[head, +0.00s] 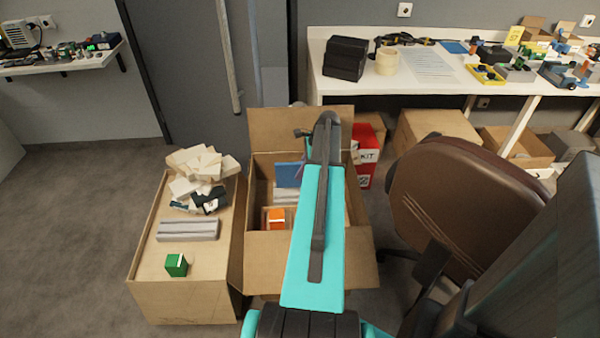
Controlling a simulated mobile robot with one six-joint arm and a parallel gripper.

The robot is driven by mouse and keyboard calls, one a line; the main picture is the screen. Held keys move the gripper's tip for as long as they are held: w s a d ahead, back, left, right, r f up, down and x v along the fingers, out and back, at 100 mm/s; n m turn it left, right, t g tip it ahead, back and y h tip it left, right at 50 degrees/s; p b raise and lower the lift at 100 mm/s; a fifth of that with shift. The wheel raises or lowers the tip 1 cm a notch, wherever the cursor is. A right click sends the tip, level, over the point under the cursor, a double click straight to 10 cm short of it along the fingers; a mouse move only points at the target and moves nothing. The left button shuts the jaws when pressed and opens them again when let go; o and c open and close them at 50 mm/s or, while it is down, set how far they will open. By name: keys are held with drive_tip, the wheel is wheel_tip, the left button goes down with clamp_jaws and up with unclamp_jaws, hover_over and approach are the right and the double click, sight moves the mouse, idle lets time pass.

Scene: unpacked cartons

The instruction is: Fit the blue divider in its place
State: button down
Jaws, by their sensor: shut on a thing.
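The blue divider (288,175) is a flat blue panel inside the open carton (268,244). It stands toward the back, above a grey ribbed piece. My gripper (302,166) is at the divider's right edge, shut on it, mostly hidden behind my turquoise arm. The arm also covers the middle and part of the right of the carton, so the divider's right end and any slot there are hidden. I cannot tell whether the divider's lower edge is seated.
An orange block (276,219) sits in the carton's front left compartment. A closed carton (180,300) at left carries a green block (176,265), a grey ribbed piece (188,230) and a heap of pale pieces (200,165). A brown chair (460,205) stands close at right.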

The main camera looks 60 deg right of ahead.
sight(296, 186)
drive_tip(key=shift+f, duration=0.1)
drive_tip(key=shift+f+b, duration=1.95)
drive_tip(key=shift+f, duration=0.3)
drive_tip(key=shift+r, duration=0.1)
drive_tip(key=shift+w+p, duration=0.1)
drive_tip(key=shift+p, duration=0.45)
drive_tip(key=shift+f+b, duration=0.4)
drive_tip(key=shift+f, duration=1.85)
drive_tip(key=c, duration=1.7)
unclamp_jaws()
drive_tip(key=shift+r, duration=0.15)
drive_tip(key=p+v, duration=0.1)
drive_tip(key=v, duration=1.2)
drive_tip(key=shift+r, duration=0.25)
